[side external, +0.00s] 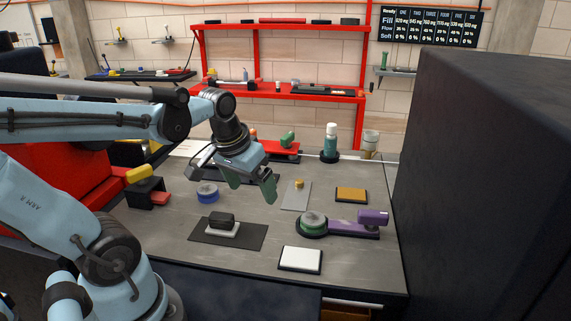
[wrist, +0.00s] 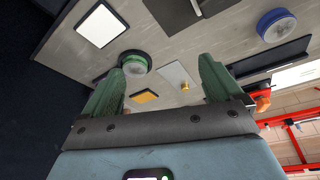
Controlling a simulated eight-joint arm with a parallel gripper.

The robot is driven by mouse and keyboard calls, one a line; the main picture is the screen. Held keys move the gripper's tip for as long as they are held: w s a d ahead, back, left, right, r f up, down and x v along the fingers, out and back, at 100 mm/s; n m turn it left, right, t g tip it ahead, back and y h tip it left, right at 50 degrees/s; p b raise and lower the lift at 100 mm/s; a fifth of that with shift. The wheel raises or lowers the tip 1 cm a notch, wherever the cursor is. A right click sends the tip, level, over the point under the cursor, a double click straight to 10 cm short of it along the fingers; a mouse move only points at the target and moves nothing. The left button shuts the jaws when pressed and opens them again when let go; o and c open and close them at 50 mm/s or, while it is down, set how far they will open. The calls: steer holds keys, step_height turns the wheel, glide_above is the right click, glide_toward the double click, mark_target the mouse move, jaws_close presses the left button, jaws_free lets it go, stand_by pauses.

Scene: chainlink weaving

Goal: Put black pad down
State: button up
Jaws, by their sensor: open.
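A black pad (side external: 222,219) sits on a pale block (side external: 222,230) on a dark mat (side external: 255,234) at the front left of the table. My gripper (side external: 252,190) is open and empty above the table, behind and to the right of the black pad and apart from it. In the wrist view the two green fingers (wrist: 165,68) are spread with nothing held between them. The dark mat (wrist: 170,14) shows there only in part at the top edge, and the black pad cannot be made out.
A blue roll (side external: 207,192), a grey plate with a yellow knob (side external: 296,195), a yellow pad (side external: 351,195), a white pad (side external: 300,259) and a purple tool with a green disc (side external: 313,222) lie around. A large dark box (side external: 480,180) borders the right. Bare table lies between items.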

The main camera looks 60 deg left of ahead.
steer(key=w+d+m+t+h, duration=0.1)
steer(key=d+m+t, duration=0.2)
steer(key=d, duration=0.5)
steer(key=shift+w+d+m+t, duration=0.3)
steer(key=shift+d+m+t, duration=0.1)
steer(key=shift+m, duration=0.3)
steer(key=shift+a+r, duration=0.1)
steer(key=shift+c, duration=0.2)
steer(key=c, duration=0.5)
steer(key=m+g, duration=0.7)
steer(key=m, duration=0.2)
glide_above(221, 215)
steer(key=f, duration=0.1)
steer(key=shift+f, duration=5.55)
